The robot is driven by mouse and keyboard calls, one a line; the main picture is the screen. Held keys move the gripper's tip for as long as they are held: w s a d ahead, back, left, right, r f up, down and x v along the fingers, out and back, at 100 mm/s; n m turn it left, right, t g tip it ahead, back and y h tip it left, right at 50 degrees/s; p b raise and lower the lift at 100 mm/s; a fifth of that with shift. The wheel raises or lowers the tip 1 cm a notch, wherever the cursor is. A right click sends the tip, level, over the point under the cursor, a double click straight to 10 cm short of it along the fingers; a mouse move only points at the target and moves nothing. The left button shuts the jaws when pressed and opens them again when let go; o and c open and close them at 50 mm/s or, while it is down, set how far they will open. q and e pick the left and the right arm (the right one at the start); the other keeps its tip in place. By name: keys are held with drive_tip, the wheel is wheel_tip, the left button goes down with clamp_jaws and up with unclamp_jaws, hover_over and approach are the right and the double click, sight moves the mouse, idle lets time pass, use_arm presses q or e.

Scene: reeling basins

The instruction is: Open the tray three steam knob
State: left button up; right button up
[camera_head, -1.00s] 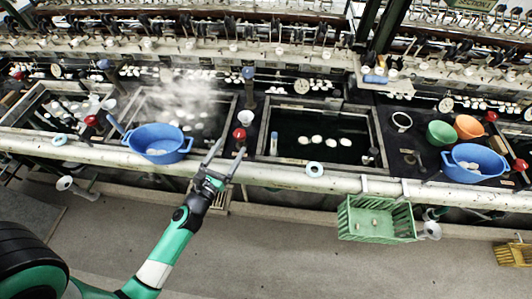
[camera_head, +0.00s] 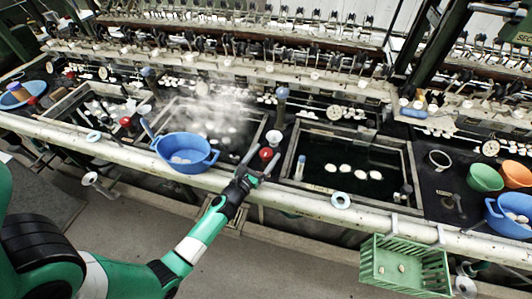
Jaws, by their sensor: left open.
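A red knob (camera_head: 266,154) stands at the front rail between the steaming basin (camera_head: 168,112) and the dark basin (camera_head: 289,176) on its right. My left gripper (camera_head: 260,160) is open, with its fingertips on either side of the red knob in the picture; I cannot tell whether they touch it. Another red knob (camera_head: 125,122) stands further left, by the left basin (camera_head: 62,108). A third red knob (camera_head: 32,101) is at the far left. My right gripper is not in view.
A blue bowl (camera_head: 184,165) sits left of my gripper on the rail side. A green crate (camera_head: 405,285) hangs at lower right. Steam blurs the middle basin. Open floor lies in front.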

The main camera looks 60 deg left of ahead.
use_arm(q)
drive_tip(key=shift+w+a, duration=0.25)
drive_tip(key=shift+w, duration=0.15)
clamp_jaws()
drive_tip(key=shift+d+f+n+g+y+b, duration=0.1)
drive_tip(key=shift+f+n+g+y+b, duration=0.1)
drive_tip(key=shift+n+g+y+b, duration=0.7)
drive_tip(key=n+g+y+b, duration=0.2)
drive_tip(key=n+g+b, duration=0.1)
drive_tip(key=g+b, duration=0.1)
drive_tip(key=n+g+y+b, duration=0.3)
drive_tip(key=g+b, duration=0.1)
drive_tip(key=b, duration=0.2)
drive_tip(key=shift+w+f+n+g+y, duration=0.2)
drive_tip(key=shift+n+g+y, duration=0.1)
drive_tip(key=shift+g, duration=0.1)
drive_tip(key=n+g+b, duration=0.2)
drive_tip(key=g+b, duration=0.2)
drive_tip(key=b, duration=0.1)
drive_tip(key=n+g+b, duration=0.3)
drive_tip(key=g+b, duration=0.1)
drive_tip(key=b, duration=0.2)
drive_tip(key=shift+r, duration=0.1)
drive_tip(key=shift+s+r+n+g+b, duration=0.1)
drive_tip(key=shift+r+n+g+b, duration=0.15)
drive_tip(key=shift+n+g+b, duration=0.35)
